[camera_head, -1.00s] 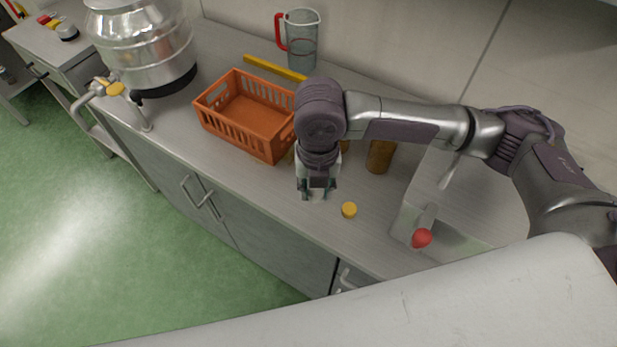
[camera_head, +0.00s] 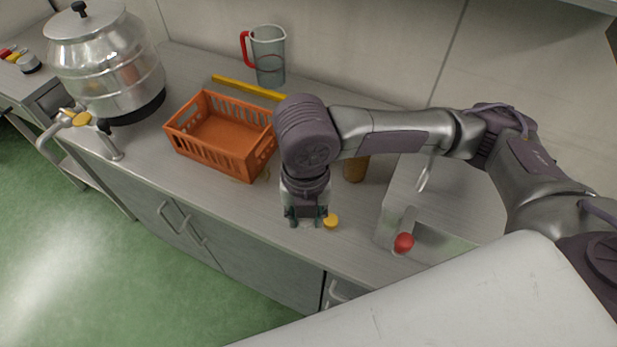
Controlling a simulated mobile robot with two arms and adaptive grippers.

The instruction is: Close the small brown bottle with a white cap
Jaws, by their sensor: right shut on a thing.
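My right gripper (camera_head: 305,221) points down above the worktop, near its front edge. It is shut on a small pale thing between its fingertips, which looks like the white cap; the fingers cover most of it. A brown bottle (camera_head: 355,169) stands behind and to the right of the gripper, its upper part hidden by my arm. I cannot tell whether this is the small bottle, or whether another stands behind my wrist. A yellow cap (camera_head: 331,220) lies just right of the fingertips. My left gripper is not in view.
An orange crate (camera_head: 215,153) stands left of the gripper. A clear jug (camera_head: 268,56) with a red handle and a yellow bar (camera_head: 250,88) are behind. A steel drum (camera_head: 105,65) is at left. A sink with a red ball-like thing (camera_head: 404,243) is at right.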

